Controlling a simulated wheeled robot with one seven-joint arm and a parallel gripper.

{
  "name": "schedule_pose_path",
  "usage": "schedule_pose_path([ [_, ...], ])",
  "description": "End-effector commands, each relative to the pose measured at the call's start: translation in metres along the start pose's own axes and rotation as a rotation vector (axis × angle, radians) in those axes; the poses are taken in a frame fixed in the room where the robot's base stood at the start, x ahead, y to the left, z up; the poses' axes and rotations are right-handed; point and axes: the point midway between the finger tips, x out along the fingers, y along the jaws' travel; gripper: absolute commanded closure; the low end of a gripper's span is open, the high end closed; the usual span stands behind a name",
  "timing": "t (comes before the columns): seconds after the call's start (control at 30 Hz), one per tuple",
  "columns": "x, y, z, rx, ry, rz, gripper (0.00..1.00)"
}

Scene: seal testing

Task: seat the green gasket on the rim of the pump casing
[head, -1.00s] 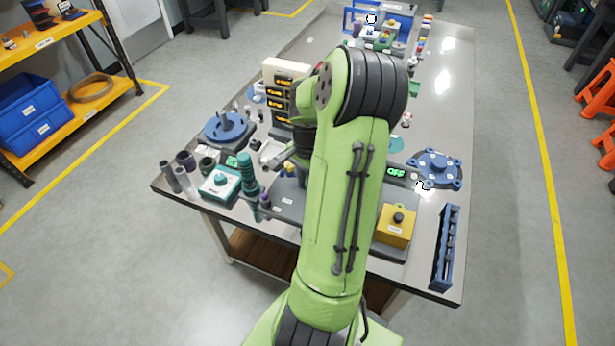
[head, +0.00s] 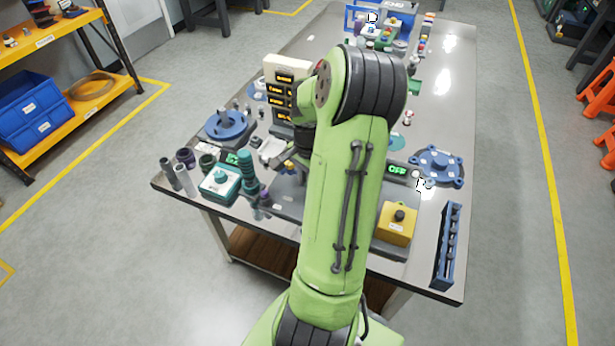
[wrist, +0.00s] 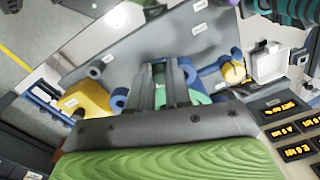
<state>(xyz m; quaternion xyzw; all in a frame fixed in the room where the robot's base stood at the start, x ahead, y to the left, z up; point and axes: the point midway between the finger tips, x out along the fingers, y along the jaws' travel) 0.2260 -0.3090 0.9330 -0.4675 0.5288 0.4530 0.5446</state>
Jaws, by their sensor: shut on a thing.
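In the wrist view my gripper (wrist: 172,86) has its two grey fingers close together, shut on a green piece, the green gasket (wrist: 159,95). Only small parts of the gasket show beside and behind the fingers. Blue parts (wrist: 211,76) show on both sides of the fingers, one next to a round yellow end; they look like the pump casing, mostly hidden by my gripper. I cannot tell whether the gasket touches its rim.
A yellow button box (head: 395,226) and a blue rack (head: 447,246) stand at the front right. A blue flanged part (head: 436,164) lies at right. A teal box (head: 220,184) and teal ribbed column (head: 248,172) stand left. A display tower (head: 283,92) rises behind.

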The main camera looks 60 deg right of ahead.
Motion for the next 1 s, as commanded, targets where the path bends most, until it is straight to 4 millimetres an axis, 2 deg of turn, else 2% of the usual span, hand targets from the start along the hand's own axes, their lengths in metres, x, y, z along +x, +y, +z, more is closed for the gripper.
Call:
schedule_pose_path([
  [0.1, 0.002, -0.001, 0.001, -0.002, -0.001, -0.001, 1.0],
  [0.13, 0.001, -0.001, 0.001, -0.002, -0.001, -0.001, 0.8],
  [0.3, 0.001, -0.001, 0.0, -0.002, -0.001, -0.001, 0.54],
  [0.33, 0.001, -0.001, 0.0, -0.002, -0.001, -0.001, 0.52],
  [0.6, -0.002, -0.001, 0.0, -0.001, 0.0, -0.001, 0.52],
  [1.0, -0.061, -0.002, 0.001, -0.002, 0.0, -0.001, 0.52],
])
